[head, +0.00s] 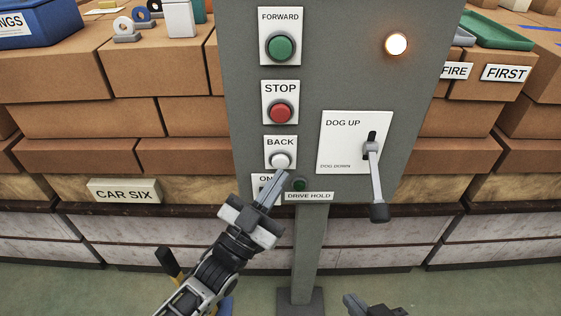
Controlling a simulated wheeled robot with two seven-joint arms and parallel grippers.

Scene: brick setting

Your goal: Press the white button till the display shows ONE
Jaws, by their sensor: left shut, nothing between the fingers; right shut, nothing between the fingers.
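The white button (280,160) sits under the BACK label on the grey control panel (240,120). My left gripper (281,180) is shut and empty, its tips just below the white button; I cannot tell if they touch it. My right gripper (350,300) is shut and empty at the bottom edge, low and away from the panel.
Above the white button are a red STOP button (280,113) and a green FORWARD button (281,47). A lever (375,180) sticks out at the DOG UP plate. A small dark green lamp (299,185) is right of my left fingertips. A lamp (396,44) glows upper right.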

